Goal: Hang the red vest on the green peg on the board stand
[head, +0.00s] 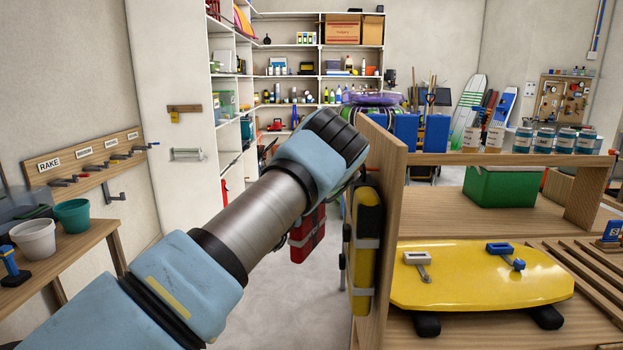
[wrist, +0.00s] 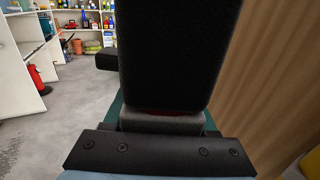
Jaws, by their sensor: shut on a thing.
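The red vest (head: 307,236), with grey straps, hangs below and beyond my wrist in the head view, left of the board stand (head: 385,215). The arm covers its upper part. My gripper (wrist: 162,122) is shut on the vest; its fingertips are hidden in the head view. In the wrist view a large black surface, seemingly the vest's dark side (wrist: 178,50), fills the middle, with a thin red strip below it. A yellow vest (head: 368,245) with grey straps hangs on the stand's left face. I cannot make out the green peg in either view.
The stand's wooden panel is close on the right in the wrist view (wrist: 275,85). A yellow board (head: 480,285) and a green bin (head: 500,187) are on the wooden unit at right. A bench with pots (head: 72,215) is at left. Grey floor between is clear.

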